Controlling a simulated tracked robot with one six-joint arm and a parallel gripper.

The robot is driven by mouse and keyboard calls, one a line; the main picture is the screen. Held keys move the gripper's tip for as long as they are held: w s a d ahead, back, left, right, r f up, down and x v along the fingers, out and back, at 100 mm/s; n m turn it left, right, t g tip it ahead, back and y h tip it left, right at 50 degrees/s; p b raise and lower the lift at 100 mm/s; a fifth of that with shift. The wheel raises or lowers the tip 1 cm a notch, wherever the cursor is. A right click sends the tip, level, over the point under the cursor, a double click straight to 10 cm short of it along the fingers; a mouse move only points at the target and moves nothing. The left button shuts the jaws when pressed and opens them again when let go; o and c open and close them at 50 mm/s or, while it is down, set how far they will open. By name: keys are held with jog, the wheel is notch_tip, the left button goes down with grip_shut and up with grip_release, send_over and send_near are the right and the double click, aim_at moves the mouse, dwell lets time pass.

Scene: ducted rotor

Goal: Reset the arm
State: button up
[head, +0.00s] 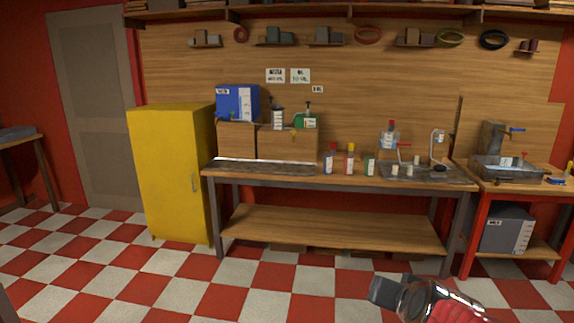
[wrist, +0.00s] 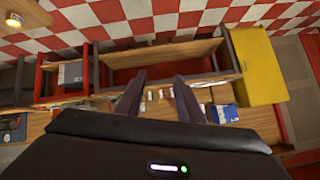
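My gripper (wrist: 159,78) shows in the wrist view with its two dark fingers spread apart and nothing between them. The wrist picture is upside down, with the workbench and floor beyond the fingers. In the head view, a part of my arm (head: 430,302) in red, chrome and dark grey shows at the bottom right, over the tiled floor and in front of the bench. The fingers cannot be made out clearly there.
A wooden workbench (head: 335,172) carries several bottles, a blue box (head: 238,102) and a metal tray (head: 425,177). A yellow cabinet (head: 172,172) stands at left, a red sink stand (head: 512,187) at right. The checkered floor (head: 140,270) in front is clear.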

jog(key=s+a+n+g, duration=0.2)
jog(key=s+a, duration=0.1)
jog(key=s, duration=0.6)
jog(key=s+a+n+g, duration=0.2)
jog(key=s+a, duration=0.1)
jog(key=s, duration=0.5)
jog(key=shift+s+f+n+g+y, duration=0.25)
jog(key=shift+s+n+g+y, duration=0.05)
jog(key=shift+s+g+y, duration=0.1)
